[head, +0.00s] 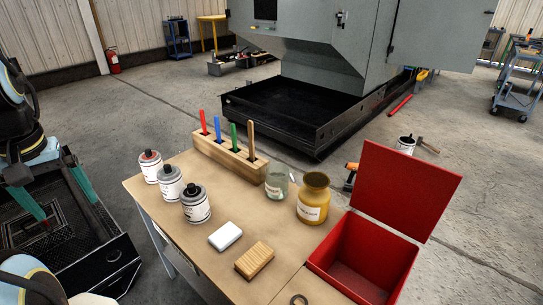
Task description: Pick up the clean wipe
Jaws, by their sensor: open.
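A small white pad (225,236) with rounded corners lies flat near the front middle of the brown-topped table (150,188). It looks like the clean wipe, though its material is hard to tell. Nothing covers it. My gripper (70,216) is at the left edge of the view, pointing down, with its teal fingers apart and nothing seen between them. It is off the table's left side, well away from the white pad.
Three labelled cans (196,205) stand left of the pad. A ribbed tan block (254,261) lies close to its right. Behind are a wooden rack (228,158) with coloured sticks, a glass jar (277,184) and a yellow jar (313,200). A red bin (337,251) stands open at right.

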